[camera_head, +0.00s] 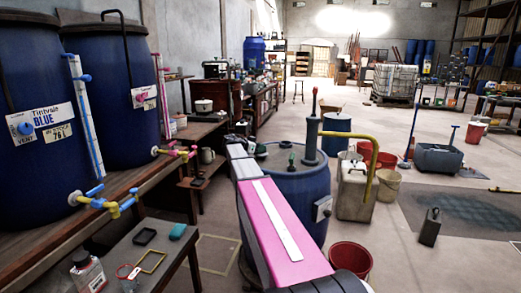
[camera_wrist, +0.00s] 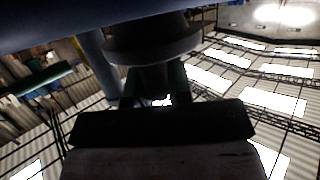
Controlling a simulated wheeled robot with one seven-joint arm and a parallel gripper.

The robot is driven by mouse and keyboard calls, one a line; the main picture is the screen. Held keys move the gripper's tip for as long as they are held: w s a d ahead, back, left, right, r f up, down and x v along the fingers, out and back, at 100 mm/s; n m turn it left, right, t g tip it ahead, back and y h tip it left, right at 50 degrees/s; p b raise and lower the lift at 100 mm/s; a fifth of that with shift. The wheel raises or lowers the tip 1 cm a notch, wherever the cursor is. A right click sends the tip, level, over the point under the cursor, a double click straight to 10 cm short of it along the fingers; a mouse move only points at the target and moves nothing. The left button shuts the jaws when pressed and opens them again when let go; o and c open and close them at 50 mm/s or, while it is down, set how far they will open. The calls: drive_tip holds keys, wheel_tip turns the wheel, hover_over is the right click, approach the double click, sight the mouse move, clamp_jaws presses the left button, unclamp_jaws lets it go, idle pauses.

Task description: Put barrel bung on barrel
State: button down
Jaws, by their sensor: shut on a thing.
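A blue barrel (camera_head: 308,205) with a grey-green top stands just beyond my pink arm. Its top bears small dark fittings (camera_head: 291,158) and an upright grey pump tube (camera_head: 311,140). In the wrist view my gripper (camera_wrist: 154,84) is shut on a dark round piece with a wide flange, likely the barrel bung (camera_wrist: 150,48). The bung sits between the two fingers, with its flange beyond the fingertips. A dark blue surface, possibly the barrel, fills the top of the wrist view close to the flange. In the head view I cannot make out the bung, and my arm covers part of the barrel.
A yellow hose (camera_head: 372,150) arches from the pump tube over a grey container (camera_head: 355,192). A red bucket (camera_head: 350,259) stands close to the barrel's right. A bench (camera_head: 140,185) with large blue vats (camera_head: 35,120) lines the left. Open floor lies further right.

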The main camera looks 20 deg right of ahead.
drive_tip(key=shift+f, duration=0.25)
drive_tip(key=c, duration=1.1)
unclamp_jaws()
drive_tip(key=shift+o, duration=0.2)
